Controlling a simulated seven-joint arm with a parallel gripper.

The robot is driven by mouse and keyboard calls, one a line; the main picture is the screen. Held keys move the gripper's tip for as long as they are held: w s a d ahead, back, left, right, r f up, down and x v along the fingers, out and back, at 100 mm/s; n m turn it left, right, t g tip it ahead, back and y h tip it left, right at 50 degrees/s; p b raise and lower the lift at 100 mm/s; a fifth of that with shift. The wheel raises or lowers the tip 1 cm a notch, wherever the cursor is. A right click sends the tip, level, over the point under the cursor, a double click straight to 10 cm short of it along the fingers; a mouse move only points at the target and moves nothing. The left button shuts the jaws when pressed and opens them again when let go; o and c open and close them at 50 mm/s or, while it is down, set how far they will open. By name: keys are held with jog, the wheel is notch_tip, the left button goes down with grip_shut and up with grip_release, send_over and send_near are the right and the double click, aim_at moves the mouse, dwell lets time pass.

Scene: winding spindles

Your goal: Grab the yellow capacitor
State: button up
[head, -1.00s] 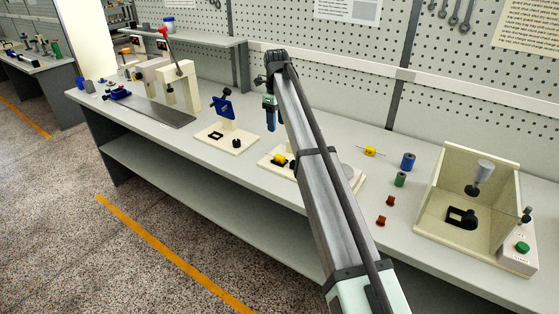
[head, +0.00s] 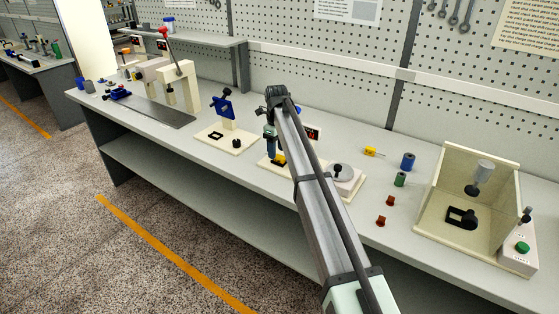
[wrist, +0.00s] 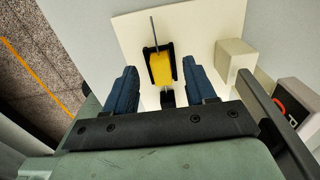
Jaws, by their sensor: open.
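A yellow capacitor (wrist: 161,68) with a wire lead sits in a black holder on a cream board (wrist: 205,28) in the wrist view. It also shows in the head view (head: 279,160), partly hidden by my arm. My gripper (head: 269,146) is open above it. In the wrist view its two blue fingers are on the left and right of the capacitor, with gaps on both sides. Another yellow part with wire leads (head: 370,152) lies on the bench to the right.
Blue (head: 408,161) and green (head: 400,179) cylinders and two red-brown parts lie to the right. A clear-fronted box (head: 470,195) is farther right, a blue clamp stand (head: 225,108) left.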

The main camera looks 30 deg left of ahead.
notch_tip(320, 180, down, 2)
jog(key=shift+f, duration=0.1)
grip_shut()
dwell(0.5)
